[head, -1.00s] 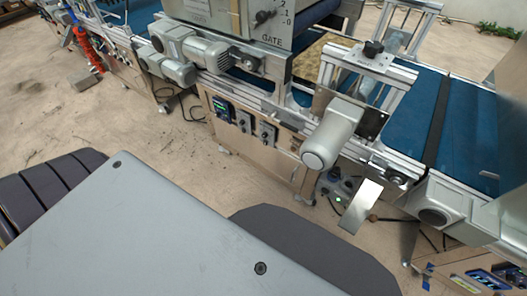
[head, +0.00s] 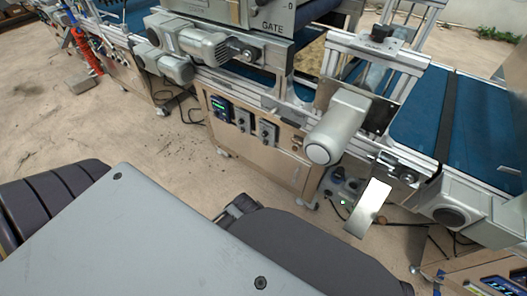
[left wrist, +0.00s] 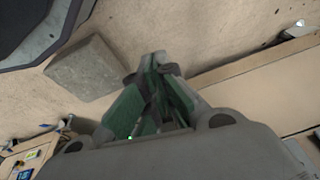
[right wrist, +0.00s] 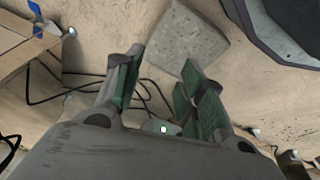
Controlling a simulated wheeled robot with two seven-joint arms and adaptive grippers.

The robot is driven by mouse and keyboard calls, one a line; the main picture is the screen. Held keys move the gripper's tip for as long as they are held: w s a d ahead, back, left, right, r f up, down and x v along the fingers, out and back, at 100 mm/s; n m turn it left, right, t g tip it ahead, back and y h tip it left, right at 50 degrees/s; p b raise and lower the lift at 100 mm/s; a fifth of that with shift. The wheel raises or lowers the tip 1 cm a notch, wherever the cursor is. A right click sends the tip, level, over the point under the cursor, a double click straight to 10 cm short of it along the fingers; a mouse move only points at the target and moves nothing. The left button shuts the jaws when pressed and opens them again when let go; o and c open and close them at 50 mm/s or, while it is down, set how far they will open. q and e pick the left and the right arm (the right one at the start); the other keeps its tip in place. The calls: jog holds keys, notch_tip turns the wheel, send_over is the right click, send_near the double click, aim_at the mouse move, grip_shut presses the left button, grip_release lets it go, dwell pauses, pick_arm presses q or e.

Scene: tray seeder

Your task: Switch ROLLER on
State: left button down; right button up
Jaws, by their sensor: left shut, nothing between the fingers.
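The ROLLER switch cannot be told by its label, which is too small to read. Two small grey switch boxes, a left one (head: 242,120) and a right one (head: 268,131), sit on the seeder's wooden side panel (head: 285,167), right of a lit display (head: 220,108). My left gripper (left wrist: 158,62) is shut and empty in the left wrist view, above the floor. My right gripper (right wrist: 162,60) is open and empty in the right wrist view, its green-padded fingers apart over the floor. No switch shows in either wrist view.
A cylindrical motor (head: 337,127) juts out right of the panel, with a bent metal plate (head: 368,208) below it. Blue belts (head: 418,105) run along the top. Cables (right wrist: 75,80) lie on the floor. Open floor (head: 130,145) lies before the panel.

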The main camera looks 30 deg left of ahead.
pick_arm(q)
jog(key=w+a+r+m+t+y+b, duration=0.1)
jog(key=w+a+r+m+t+b, duration=0.15)
jog(key=w+a+r+b, duration=0.35)
jog(key=w+a+r+m+t+h, duration=0.2)
jog(key=w+a+m+t, duration=0.5)
jog(key=w+a+m, duration=0.3)
jog(key=shift+w+a+r+m+t, duration=0.3)
jog(key=shift+w+m, duration=0.45)
jog(key=shift+m, duration=1.4)
pick_arm(e)
jog(key=s+a+r+y, duration=0.1)
jog(key=s+a+r, duration=0.2)
jog(key=a+r, duration=0.3)
jog(key=shift+a+r+t+y, duration=0.2)
jog(key=shift+r+t+y, duration=0.15)
jog(key=shift+r, duration=1.9)
pick_arm(q)
jog(key=shift+w+f, duration=0.15)
jog(key=shift+f, duration=0.1)
pick_arm(e)
jog(key=shift+f, duration=0.15)
